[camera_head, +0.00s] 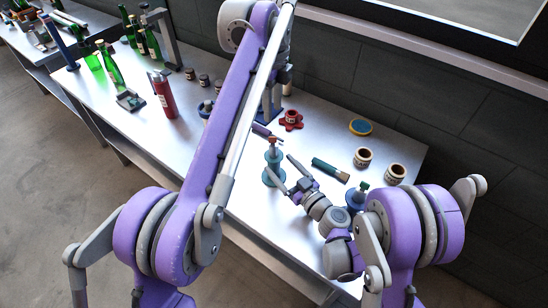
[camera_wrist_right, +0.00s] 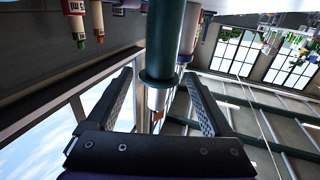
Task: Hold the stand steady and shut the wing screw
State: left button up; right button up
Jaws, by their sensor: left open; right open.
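A teal stand (camera_head: 272,157) with a flared base and a reddish-brown top stands upright near the table's front edge, most likely the task's stand. My right gripper (camera_head: 278,163) is open, its fingers pointing at the stand from the right. In the right wrist view, a teal post with a collar (camera_wrist_right: 160,78), apparently this stand, runs between and beyond the open fingers (camera_wrist_right: 162,97); no finger visibly touches it. My left gripper (camera_head: 286,78) is high at the back, over the table, partly hidden by my own arm; it is open. I cannot make out the wing screw.
A red knob-like piece (camera_head: 291,120), a green cylinder (camera_head: 330,170) and a blue stand (camera_head: 357,197) lie or stand around my right gripper. Two ring-shaped cups (camera_head: 364,157) are farther right. A red bottle (camera_head: 164,95) and green bottles (camera_head: 110,64) stand left.

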aim_at(274, 158)
jog(key=shift+x, duration=2.2)
grip_shut()
